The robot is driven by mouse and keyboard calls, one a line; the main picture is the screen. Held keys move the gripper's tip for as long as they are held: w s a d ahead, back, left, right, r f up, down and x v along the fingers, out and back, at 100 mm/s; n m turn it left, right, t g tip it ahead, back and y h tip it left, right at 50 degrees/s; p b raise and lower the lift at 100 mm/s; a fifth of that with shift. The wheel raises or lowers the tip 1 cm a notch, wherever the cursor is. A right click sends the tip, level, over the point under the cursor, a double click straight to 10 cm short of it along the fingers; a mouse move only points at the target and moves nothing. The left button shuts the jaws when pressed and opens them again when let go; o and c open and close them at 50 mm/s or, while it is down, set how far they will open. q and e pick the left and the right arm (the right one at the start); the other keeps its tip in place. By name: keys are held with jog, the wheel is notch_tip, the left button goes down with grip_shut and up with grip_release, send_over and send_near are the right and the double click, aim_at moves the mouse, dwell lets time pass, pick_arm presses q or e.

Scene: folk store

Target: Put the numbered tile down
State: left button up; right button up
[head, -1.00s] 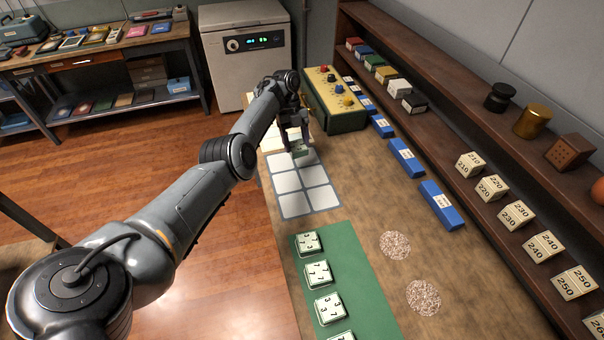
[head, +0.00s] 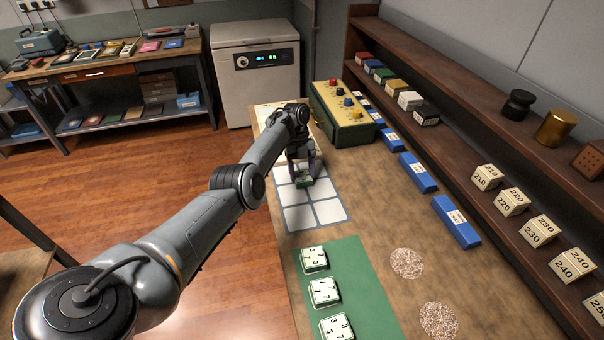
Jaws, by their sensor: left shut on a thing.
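My left gripper (head: 304,176) is over the upper part of the white grid board (head: 330,212), which has several square cells. It is shut on a small green-sided tile (head: 304,182), held at or just above the board. I cannot tell whether the tile touches the board, and its number is hidden. More white numbered tiles lie on the green mat (head: 360,262) near the front, among them one marked with 3s and 7s (head: 314,257) and another with 7s (head: 324,291). My right gripper does not show.
A cream and green box with knobs (head: 343,112) stands behind the board. Two round speckled patches (head: 407,263) lie right of the mat. Bare table lies between.

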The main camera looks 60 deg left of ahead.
pick_arm(q)
jog(key=o, duration=1.3)
jog(key=shift+c, duration=0.2)
